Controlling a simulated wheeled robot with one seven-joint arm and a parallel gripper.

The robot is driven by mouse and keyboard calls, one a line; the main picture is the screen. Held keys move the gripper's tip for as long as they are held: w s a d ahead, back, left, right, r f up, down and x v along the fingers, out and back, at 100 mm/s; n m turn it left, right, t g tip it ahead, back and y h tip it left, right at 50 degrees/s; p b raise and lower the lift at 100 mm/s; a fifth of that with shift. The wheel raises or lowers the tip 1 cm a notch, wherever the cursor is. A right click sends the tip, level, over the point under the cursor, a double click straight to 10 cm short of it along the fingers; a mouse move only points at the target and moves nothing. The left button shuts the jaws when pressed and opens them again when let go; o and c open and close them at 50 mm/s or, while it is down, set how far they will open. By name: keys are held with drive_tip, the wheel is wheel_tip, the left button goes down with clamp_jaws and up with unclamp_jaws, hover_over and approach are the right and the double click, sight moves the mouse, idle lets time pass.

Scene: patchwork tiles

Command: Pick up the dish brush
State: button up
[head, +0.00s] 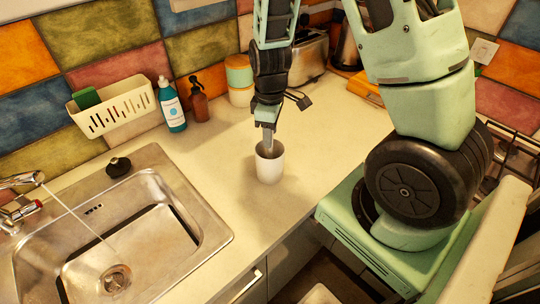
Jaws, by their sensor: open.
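I cannot make out a dish brush for certain. A small dark round thing with a knob on top (118,166) sits at the back rim of the sink; it may be the brush or a plug. My gripper (267,143) points down at the mouth of a white cup (269,166) standing on the counter. Its fingertips are at or just inside the cup's rim; the gap between them is too small to see, and nothing shows held. The inside of the cup is mostly hidden.
The steel sink (205,215) with running water is at left. A white caddy (118,108) with a green sponge (86,98), a blue bottle (171,108), a brown bottle (198,102) and canisters (240,75) line the wall. A toaster (310,55) stands behind. Counter around the cup is clear.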

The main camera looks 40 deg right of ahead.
drive_tip(key=shift+f, duration=0.7)
clamp_jaws()
drive_tip(key=shift+r, duration=0.15)
